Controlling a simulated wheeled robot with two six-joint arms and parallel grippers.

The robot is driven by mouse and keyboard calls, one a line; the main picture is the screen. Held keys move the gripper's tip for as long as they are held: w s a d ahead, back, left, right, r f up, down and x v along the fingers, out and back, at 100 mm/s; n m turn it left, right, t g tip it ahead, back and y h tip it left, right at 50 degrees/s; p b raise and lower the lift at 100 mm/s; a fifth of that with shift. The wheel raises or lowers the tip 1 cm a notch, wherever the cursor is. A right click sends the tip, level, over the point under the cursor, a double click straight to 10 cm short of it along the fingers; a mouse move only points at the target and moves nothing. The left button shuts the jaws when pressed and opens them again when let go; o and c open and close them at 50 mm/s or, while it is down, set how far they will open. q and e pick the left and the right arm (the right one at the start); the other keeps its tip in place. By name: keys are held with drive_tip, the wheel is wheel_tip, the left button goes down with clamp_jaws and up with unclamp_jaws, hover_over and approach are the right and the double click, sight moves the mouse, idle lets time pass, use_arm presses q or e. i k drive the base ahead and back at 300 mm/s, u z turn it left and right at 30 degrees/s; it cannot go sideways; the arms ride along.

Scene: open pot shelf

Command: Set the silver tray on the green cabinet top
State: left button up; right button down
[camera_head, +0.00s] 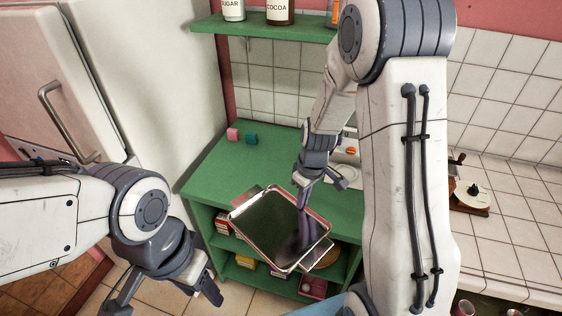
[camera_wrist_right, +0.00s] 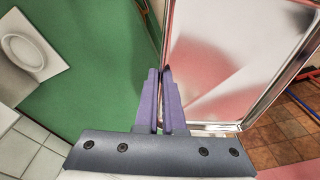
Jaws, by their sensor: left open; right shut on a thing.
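The silver tray (camera_head: 262,228) is held tilted at the front edge of the green cabinet top (camera_head: 215,165), overlapping it in the head view. My right gripper (camera_head: 303,202) is shut on the tray's upper rim. In the right wrist view, the purple fingers of my right gripper (camera_wrist_right: 161,98) pinch the near edge of the silver tray (camera_wrist_right: 225,75), with the green top (camera_wrist_right: 95,85) to the left. I cannot tell whether the tray touches the cabinet. My left gripper (camera_head: 165,298) is open and empty at the lower left, apart from the tray.
The left middle is clear. A green shelf (camera_head: 265,31) with jars hangs above.

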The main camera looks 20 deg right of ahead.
sight(269, 183)
drive_tip(key=i, duration=0.85)
drive_tip(key=z, duration=0.05)
